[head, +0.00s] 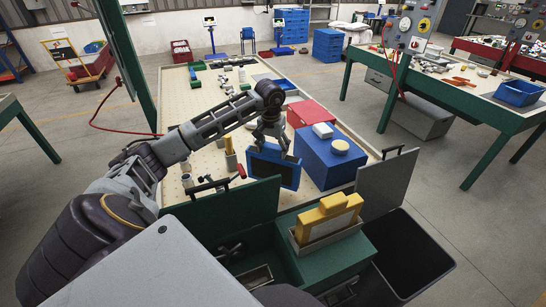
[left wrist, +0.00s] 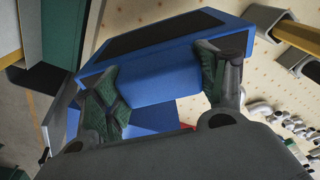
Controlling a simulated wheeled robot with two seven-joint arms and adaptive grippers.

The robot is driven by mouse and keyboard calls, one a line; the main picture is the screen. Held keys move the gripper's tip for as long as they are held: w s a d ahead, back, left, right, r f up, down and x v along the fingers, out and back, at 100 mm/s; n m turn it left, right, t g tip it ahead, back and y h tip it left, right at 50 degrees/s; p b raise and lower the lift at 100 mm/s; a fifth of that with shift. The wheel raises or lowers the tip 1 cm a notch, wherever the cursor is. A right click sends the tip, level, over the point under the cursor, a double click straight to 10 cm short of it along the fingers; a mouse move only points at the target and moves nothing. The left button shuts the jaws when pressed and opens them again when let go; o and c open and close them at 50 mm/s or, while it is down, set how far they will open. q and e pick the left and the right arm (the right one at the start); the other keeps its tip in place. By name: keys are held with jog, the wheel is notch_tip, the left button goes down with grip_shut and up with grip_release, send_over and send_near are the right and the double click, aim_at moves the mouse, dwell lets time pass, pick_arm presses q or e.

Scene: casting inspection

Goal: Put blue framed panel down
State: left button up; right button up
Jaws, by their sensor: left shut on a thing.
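The blue framed panel (head: 289,176) has a blue rim around a dark face. In the head view it hangs tilted under my left gripper (head: 270,137), above the workbench and just left of the blue box. I cannot tell whether the panel's lower edge touches anything. My right gripper is not in view.
The pegboard-like workbench (head: 180,100) carries a blue box (head: 318,172) with white items on top and a red box (head: 302,108) behind it. Small metal parts lie farther back. A green machine (head: 330,260) with yellow blocks (head: 328,219) stands in front.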

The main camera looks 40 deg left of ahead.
aim_at(273, 156)
pick_arm(q)
jog(key=shift+f, duration=2.15)
jog(key=o, duration=1.1)
jog(key=shift+s+d+r, duration=0.1)
jog(key=shift+s+r, duration=0.15)
jog(key=shift+r, duration=1.8)
jog(key=shift+s+d+r, duration=0.1)
jog(key=shift+s+r, duration=0.1)
jog(key=shift+r, duration=1.8)
jog(key=shift+s+r, duration=0.25)
jog(key=shift+r, duration=1.8)
